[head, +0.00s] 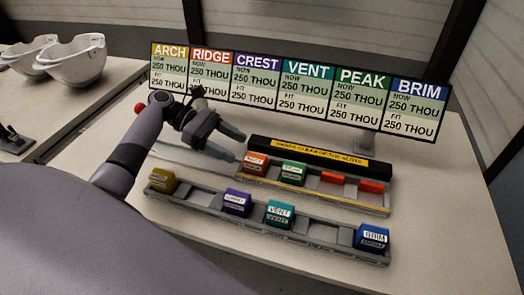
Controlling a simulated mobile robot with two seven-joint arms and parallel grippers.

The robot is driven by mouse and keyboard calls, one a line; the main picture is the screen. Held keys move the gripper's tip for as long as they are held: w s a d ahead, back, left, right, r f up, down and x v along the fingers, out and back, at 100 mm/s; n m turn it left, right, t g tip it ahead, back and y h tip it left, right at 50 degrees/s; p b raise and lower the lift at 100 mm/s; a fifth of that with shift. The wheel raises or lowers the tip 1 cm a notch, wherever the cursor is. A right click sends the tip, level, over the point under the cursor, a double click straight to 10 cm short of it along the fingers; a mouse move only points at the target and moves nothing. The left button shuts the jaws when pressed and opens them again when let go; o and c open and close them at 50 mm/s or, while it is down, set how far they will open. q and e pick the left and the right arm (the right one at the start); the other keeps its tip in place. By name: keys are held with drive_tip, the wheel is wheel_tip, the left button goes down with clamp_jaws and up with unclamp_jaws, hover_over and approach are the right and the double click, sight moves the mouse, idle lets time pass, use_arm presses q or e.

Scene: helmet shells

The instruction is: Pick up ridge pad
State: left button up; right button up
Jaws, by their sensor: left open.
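The ridge pad appears to be the orange-red block (255,163) with a white label, matching the red RIDGE panel on the sign. It sits at the left end of the back rack (310,190). Its label text is too small to read surely. My left gripper (236,145) is open and empty, up and left of this block, with its fingers pointing right toward it. The gripper appears apart from the block. My right gripper is not in view.
A green block (293,173) and two flat red pieces (333,178) share the back rack, below a black bar. The front rack (300,232) holds yellow, purple, teal and blue blocks. A sign board (290,88) stands behind. White helmet shells (75,62) lie left.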

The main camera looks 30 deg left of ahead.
sight(251, 156)
use_arm(q)
drive_tip(key=shift+w+d, duration=0.1)
drive_tip(key=shift+w, duration=0.15)
drive_tip(key=shift+w+d+f, duration=0.1)
drive_tip(key=shift+d+f, duration=0.05)
drive_tip(key=shift+d, duration=0.15)
drive_tip(key=shift+x, duration=0.75)
drive_tip(key=x, duration=0.4)
drive_tip(key=shift+s+d+f+p, duration=0.15)
drive_tip(key=shift+s+d+p, duration=0.05)
drive_tip(key=shift+d+p, duration=0.15)
drive_tip(key=c, duration=1.1)
